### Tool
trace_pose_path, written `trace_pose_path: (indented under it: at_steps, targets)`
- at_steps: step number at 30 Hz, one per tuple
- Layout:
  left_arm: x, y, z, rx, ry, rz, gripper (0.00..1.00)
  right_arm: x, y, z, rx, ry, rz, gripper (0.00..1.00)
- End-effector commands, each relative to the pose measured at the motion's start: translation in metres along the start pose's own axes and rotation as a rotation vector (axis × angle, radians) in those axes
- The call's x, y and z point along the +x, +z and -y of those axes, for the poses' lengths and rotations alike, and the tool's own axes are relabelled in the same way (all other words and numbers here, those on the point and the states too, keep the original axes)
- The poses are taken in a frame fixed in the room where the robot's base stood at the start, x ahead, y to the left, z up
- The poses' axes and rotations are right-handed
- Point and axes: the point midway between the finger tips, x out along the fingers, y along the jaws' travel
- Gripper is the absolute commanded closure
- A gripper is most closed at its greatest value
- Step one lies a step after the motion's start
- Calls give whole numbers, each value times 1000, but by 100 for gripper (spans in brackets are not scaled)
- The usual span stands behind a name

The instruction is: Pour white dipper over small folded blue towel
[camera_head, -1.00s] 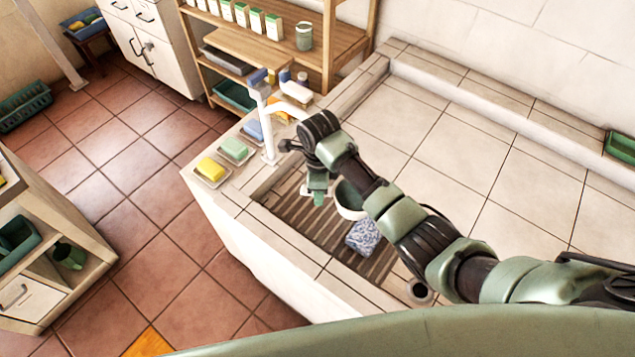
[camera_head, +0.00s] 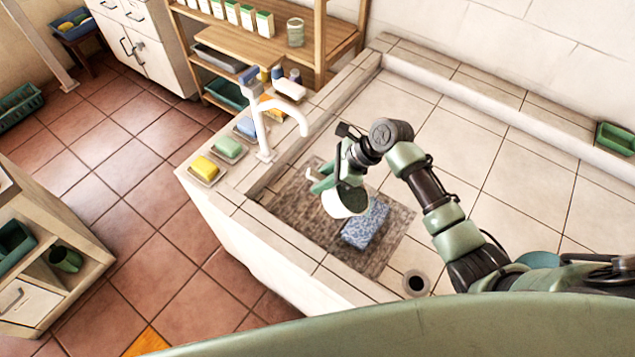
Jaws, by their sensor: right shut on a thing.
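The small folded blue towel (camera_head: 366,226) lies on a brown mat or rack (camera_head: 300,222) just right of the dipper in the picture. The dipper overlaps the towel's left edge; I cannot tell its exact height above it. No water stream is visible. My left gripper is not in view.
A white tap (camera_head: 263,125) stands at the basin's left rim, close to my right gripper. Soap dishes with yellow (camera_head: 204,167) and green (camera_head: 228,147) soaps line the ledge. A drain hole (camera_head: 416,283) lies right of the mat.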

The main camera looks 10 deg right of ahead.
Motion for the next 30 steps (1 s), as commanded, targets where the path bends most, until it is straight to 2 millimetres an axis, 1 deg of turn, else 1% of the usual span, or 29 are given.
trace_pose_path:
  at_steps: [2, 7, 9, 30]
  targets:
    - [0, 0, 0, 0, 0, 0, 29, -7, -1, 0, 2, -4, 46, 100]
    - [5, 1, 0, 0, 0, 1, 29, -16, -8, 0, 2, -3, 149, 100]
    - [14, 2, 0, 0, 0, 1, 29, -15, -9, 1, 0, -3, 165, 100]
    - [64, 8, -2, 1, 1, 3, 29, -33, -20, 0, 0, -3, 339, 100]
